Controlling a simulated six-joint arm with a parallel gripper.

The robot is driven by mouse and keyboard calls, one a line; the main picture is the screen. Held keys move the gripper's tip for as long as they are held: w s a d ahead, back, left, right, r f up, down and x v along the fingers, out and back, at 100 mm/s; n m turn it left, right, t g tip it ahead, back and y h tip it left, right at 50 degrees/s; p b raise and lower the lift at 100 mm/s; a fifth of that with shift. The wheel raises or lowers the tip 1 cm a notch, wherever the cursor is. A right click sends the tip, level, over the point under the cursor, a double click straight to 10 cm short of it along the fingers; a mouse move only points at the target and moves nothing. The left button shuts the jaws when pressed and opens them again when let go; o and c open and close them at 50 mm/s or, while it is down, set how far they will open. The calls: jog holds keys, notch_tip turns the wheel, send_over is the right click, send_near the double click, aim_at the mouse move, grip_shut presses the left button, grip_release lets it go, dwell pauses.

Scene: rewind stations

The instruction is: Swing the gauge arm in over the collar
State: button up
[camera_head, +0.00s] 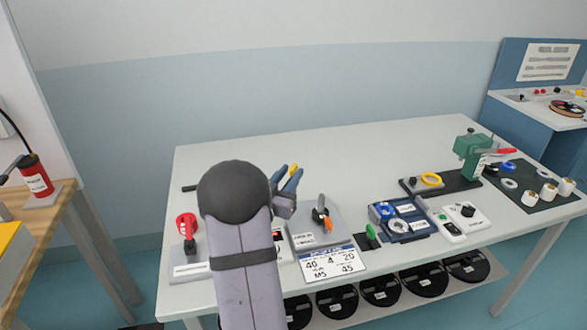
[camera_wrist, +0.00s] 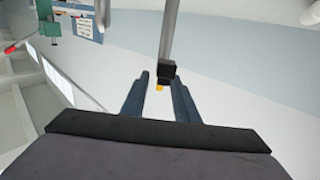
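My gripper (camera_head: 287,182) is above the left part of the table, with two blue fingers spread apart. In the wrist view my gripper (camera_wrist: 160,82) is open, with a gap between its fingertips. A grey rod with a black block (camera_wrist: 167,70) and a small yellow tip lies in line with that gap; it may be the gauge arm. I cannot tell whether the fingers touch it. In the head view a yellow piece (camera_head: 281,172) shows beside the fingers. A grey plate (camera_head: 335,232) bears a black and orange fitting (camera_head: 321,213). I cannot make out the collar; my arm hides part of this area.
A red-topped stand (camera_head: 187,226) is left of my arm. A number card (camera_head: 333,264) lies at the front edge. A blue tray (camera_head: 402,226), a white switch box (camera_head: 464,215) and a green press (camera_head: 470,152) stand to the right. The table's back middle is clear.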

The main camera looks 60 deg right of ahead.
jog(key=shift+w+d, duration=0.15)
jog(key=shift+d, duration=1.25)
grip_shut()
